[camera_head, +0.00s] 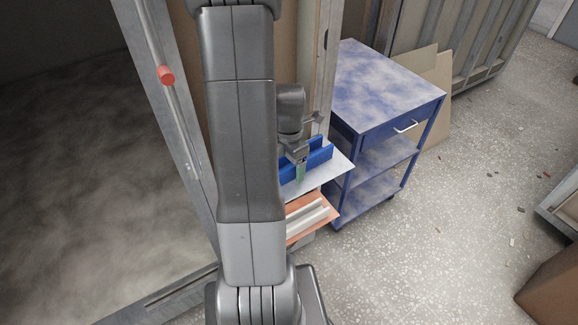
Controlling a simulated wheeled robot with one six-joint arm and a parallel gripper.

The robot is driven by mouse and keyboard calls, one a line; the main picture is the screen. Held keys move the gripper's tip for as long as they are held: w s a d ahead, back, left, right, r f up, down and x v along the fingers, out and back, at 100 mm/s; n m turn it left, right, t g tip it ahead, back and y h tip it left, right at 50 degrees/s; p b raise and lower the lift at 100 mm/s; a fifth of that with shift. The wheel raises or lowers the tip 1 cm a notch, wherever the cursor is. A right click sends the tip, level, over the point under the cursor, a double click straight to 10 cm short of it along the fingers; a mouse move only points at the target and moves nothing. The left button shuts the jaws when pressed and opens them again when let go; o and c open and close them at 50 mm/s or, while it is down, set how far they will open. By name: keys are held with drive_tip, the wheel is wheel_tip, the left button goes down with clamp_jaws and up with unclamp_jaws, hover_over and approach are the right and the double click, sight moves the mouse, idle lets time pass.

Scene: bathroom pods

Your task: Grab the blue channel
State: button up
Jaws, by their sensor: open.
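The blue channel (319,159) lies on a white shelf board (335,170) right of my arm, near the middle of the view. Its left end is hidden behind my arm. My gripper (300,172) is at the channel, with a greenish finger showing in front of its near side. The gripper is open. I cannot tell whether its fingers touch the channel or stand around it.
Below is an orange shelf (327,212) with pale channel pieces (306,219). A blue cart (385,90) with a drawer stands close on the right. A metal stud frame (165,130) with a red-orange cap (166,75) stands left. The floor right of the cart is mostly clear, with small debris.

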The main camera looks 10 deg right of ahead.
drive_tip(key=shift+f, duration=0.3)
drive_tip(key=shift+c, duration=0.4)
drive_tip(key=c, duration=1)
drive_tip(key=shift+r, duration=0.1)
